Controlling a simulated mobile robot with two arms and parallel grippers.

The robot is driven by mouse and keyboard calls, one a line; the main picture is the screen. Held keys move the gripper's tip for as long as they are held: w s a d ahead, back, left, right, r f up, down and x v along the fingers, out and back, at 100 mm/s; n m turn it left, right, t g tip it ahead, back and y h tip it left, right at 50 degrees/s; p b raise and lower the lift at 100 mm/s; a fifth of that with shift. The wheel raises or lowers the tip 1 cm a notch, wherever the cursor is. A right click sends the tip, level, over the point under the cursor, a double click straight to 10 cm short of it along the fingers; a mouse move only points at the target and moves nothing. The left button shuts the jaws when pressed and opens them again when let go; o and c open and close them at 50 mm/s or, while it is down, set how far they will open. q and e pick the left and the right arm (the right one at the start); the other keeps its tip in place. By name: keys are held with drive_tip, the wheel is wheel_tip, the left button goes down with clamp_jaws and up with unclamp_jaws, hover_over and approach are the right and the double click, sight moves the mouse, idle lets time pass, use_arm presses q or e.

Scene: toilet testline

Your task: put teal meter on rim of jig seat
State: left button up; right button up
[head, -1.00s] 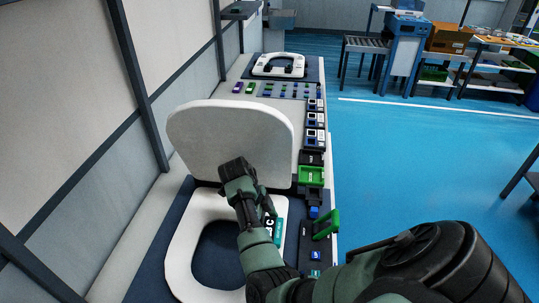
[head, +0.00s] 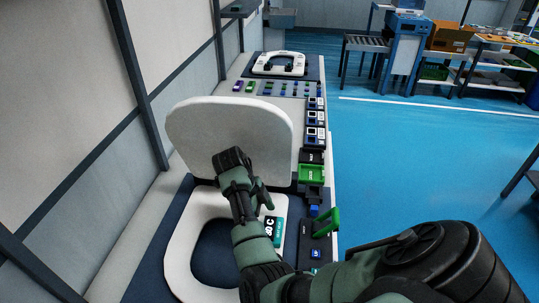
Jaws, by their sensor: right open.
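The teal meter (head: 277,232), with a dark and white marked face, lies on the right rim of the white jig seat (head: 182,246). My forearm hides part of the seat, and may cover the meter's left edge. My right gripper (head: 263,198) is open and empty, just above and beyond the meter, apart from it, in front of the raised white lid (head: 230,140). My left gripper is not in view.
A green handle (head: 328,222) stands on a dark fixture right of the seat. A green tray (head: 311,174) and several small devices line the bench's right edge. A second white seat (head: 278,60) is at the far end. Blue floor is free at right.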

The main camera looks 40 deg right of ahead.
drive_tip(key=v, duration=0.9)
drive_tip(key=shift+p, duration=0.3)
drive_tip(key=shift+f, duration=0.1)
